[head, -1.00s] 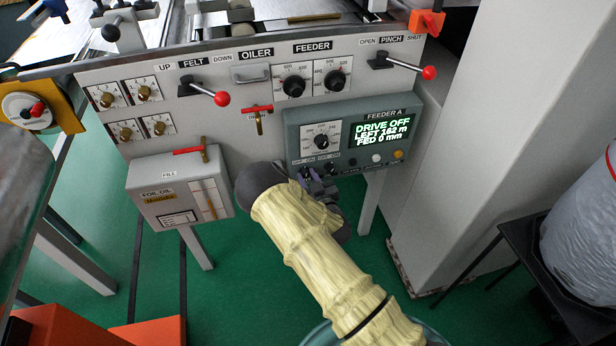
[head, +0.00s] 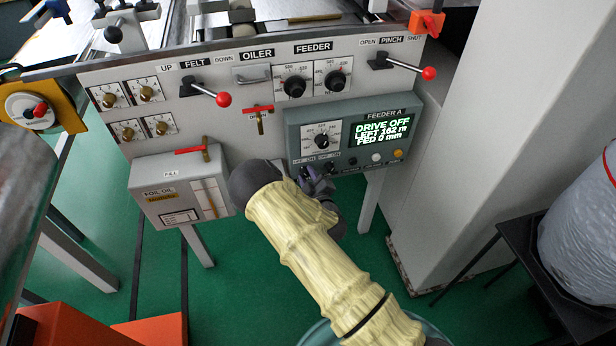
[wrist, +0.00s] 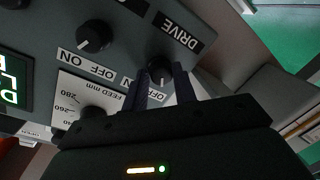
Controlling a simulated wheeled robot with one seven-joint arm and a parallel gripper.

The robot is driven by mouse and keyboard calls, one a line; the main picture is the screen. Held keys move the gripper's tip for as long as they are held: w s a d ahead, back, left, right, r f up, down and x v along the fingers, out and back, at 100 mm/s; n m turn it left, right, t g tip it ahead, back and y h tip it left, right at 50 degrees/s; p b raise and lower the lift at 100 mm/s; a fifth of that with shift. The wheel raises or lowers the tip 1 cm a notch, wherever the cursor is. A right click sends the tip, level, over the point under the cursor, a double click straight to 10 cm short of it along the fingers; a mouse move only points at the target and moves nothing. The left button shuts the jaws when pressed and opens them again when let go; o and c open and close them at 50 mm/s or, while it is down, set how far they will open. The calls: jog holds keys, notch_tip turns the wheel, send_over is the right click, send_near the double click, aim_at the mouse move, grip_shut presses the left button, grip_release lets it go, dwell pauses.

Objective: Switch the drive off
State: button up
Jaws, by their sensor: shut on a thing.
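The grey feeder box (head: 296,120) is on the panel front, and its green-on-black screen (head: 380,131) reads "DRIVE OFF", "LEFT 162 m", "FED 0 mm". In the wrist view the black drive knob (wrist: 160,70) sits beside the "DRIVE" label (wrist: 180,33), with an OFF/ON label partly covered. My gripper (wrist: 160,82) is shut on this knob, one dark finger on each side. In the head view my gripper (head: 312,180) is at the lower left of the feeder box, and my arm partly hides it. The knob's exact pointing direction is hard to tell.
A second OFF/ON knob (wrist: 93,36) is close beside the held one. The feed dial (head: 322,141) is just above my gripper. Red-ended felt (head: 222,99) and pinch (head: 428,73) levers stick out above. The foil oil box (head: 180,190) stands to the left.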

dwell(0.3)
jog(key=o, duration=1)
jog(key=shift+w, duration=0.1)
jog(key=shift+c, duration=0.2)
jog(key=v, duration=1.7)
jog(key=shift+s+d, duration=0.15)
jog(key=shift+s, duration=0.05)
